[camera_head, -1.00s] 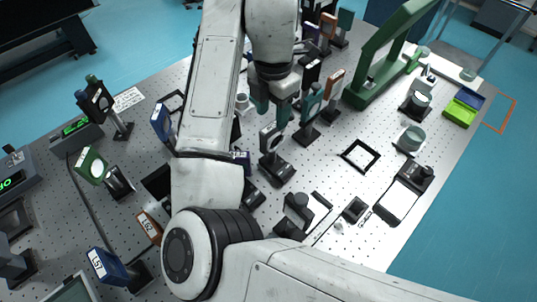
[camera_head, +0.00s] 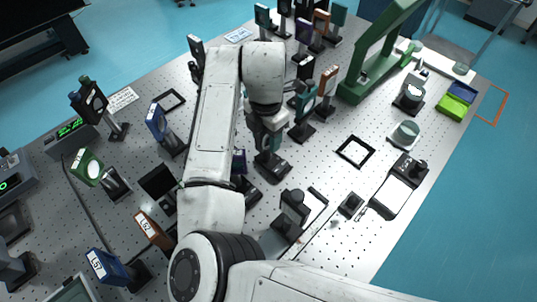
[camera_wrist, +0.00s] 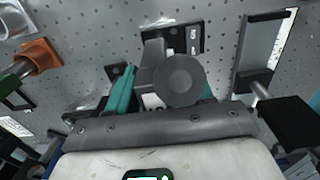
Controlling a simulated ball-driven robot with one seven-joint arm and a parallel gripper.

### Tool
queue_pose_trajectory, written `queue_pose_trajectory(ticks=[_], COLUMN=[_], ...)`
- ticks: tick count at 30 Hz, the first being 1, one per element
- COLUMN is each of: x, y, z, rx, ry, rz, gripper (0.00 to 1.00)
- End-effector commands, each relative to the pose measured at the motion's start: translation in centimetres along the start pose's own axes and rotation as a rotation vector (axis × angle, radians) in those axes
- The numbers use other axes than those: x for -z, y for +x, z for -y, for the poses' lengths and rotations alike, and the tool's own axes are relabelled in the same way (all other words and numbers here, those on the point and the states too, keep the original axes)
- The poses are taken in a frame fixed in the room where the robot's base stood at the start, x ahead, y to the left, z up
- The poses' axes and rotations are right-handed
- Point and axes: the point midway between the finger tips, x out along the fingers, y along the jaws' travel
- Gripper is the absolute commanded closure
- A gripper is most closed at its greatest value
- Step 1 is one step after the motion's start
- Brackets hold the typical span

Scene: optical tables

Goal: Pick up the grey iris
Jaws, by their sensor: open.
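The grey iris (camera_wrist: 180,80) shows in the wrist view as a round grey disc on a mount, with its dark labelled base (camera_wrist: 172,38) behind it on the perforated table. My gripper (camera_wrist: 163,92) is open, with its teal fingers on either side of the iris. The left finger is close beside the mount; the right one is mostly hidden behind the disc. I cannot tell whether either touches. In the head view my gripper (camera_head: 267,138) is low over a dark base (camera_head: 271,164), and my arm hides part of what is there.
A teal-framed mount (camera_head: 303,100) and an orange-framed mount (camera_head: 328,80) stand close to the right. A dark post mount (camera_head: 291,208) stands in front. A black square frame (camera_head: 355,151) lies on the table (camera_head: 335,175), with clear surface around it. A green arch (camera_head: 375,60) rises behind.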

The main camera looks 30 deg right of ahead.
Motion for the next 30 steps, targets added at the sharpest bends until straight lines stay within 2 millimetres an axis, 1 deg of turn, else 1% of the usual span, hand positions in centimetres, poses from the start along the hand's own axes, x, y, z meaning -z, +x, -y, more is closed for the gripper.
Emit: queue_pose_trajectory(ticks=[2,18,30], x=[-0.01,-0.02,-0.02], y=[0.0,-0.02,-0.03], z=[0.0,0.01,0.03], rx=[0.0,0.0,0.001], ry=[0.0,0.0,0.001], rz=[0.0,0.0,0.0], gripper=[0.49,1.0,1.0])
